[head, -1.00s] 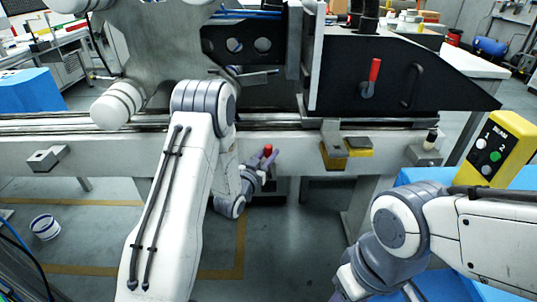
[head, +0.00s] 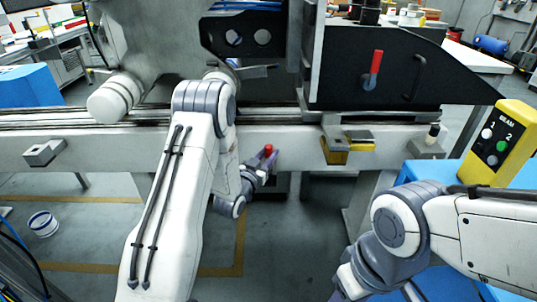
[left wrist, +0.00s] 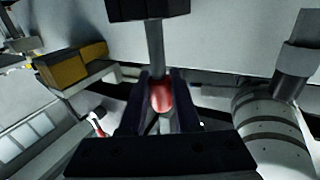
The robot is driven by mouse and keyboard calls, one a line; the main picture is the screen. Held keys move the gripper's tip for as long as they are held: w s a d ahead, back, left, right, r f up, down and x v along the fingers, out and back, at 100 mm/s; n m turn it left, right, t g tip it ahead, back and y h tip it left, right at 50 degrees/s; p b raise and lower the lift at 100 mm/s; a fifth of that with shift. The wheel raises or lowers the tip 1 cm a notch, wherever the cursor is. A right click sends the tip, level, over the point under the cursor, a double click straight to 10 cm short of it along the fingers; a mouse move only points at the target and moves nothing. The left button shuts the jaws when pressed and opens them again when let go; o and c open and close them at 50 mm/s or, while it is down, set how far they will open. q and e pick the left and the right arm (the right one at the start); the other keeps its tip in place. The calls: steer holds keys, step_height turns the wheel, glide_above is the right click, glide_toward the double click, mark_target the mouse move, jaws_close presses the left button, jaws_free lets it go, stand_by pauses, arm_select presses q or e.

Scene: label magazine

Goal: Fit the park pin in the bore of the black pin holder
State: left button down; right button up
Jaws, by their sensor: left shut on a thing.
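A grey shaft (left wrist: 155,48) runs from the knob to the black pin holder (left wrist: 148,8) at the top edge. The shaft's end meets the holder in the picture; I cannot tell if it is inside the bore. My right gripper (head: 345,288) is partly hidden at the bottom edge of the head view.
The machine's pale beam (head: 290,135) crosses just above the left gripper. A yellow block (head: 335,151) hangs on it to the right. A black panel with a red lever (head: 376,62) stands above. A yellow control box (head: 497,142) is at right.

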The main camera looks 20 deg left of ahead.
arm_select(q)
steer(key=shift+f+b, duration=0.65)
steer(key=shift+f, duration=0.15)
steer(key=c, duration=0.5)
jaws_free()
steer(key=shift+c, duration=0.2)
steer(key=shift+s, duration=0.15)
steer(key=s+a, duration=0.1)
steer(key=s, duration=0.9)
steer(key=shift+a, duration=0.35)
